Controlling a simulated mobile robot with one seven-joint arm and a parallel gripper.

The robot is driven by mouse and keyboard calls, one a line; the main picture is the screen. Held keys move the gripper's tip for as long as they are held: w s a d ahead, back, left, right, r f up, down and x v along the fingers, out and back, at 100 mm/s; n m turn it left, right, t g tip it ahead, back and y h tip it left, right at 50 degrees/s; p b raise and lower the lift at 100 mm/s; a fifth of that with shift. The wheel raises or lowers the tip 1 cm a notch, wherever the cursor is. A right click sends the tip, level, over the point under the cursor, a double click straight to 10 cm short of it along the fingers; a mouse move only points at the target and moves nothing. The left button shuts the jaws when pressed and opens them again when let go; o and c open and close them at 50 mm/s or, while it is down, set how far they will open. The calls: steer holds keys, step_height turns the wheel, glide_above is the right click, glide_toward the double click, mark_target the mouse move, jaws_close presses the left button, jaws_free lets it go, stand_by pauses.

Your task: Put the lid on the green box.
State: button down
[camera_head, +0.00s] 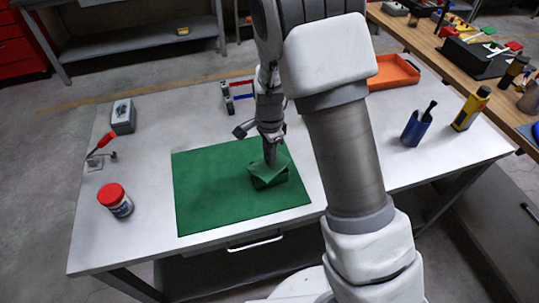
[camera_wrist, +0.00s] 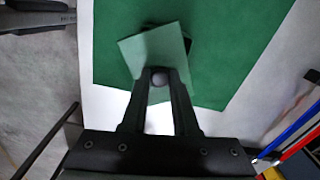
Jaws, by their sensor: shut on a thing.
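The green box (camera_head: 266,182) stands on the green mat, toward its right side. The green lid (camera_head: 259,167) is right over the box and looks turned relative to it. I cannot tell whether the lid touches the rim. In the wrist view the lid (camera_wrist: 150,50) is a pale green square, with dark edges of the box (camera_wrist: 188,43) showing past its upper side. My gripper (camera_head: 270,163) points down and is shut on the lid's round grey knob (camera_wrist: 158,78); its fingers also show in the wrist view (camera_wrist: 160,75). The inside of the box is hidden.
The green mat (camera_head: 215,195) lies on the white table (camera_head: 145,235). A red-capped jar (camera_head: 115,200), a red-handled clamp (camera_head: 100,150) and a grey box (camera_head: 123,116) stand left. An orange tray (camera_head: 393,74), blue cup (camera_head: 416,128) and yellow bottle (camera_head: 470,108) stand right.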

steer(key=c, duration=0.6)
jaws_free()
steer(key=shift+o, duration=0.4)
steer(key=o, duration=0.4)
steer(key=shift+r, duration=0.1)
steer(key=shift+r+p, duration=2.75)
steer(key=shift+r, duration=0.7)
jaws_close()
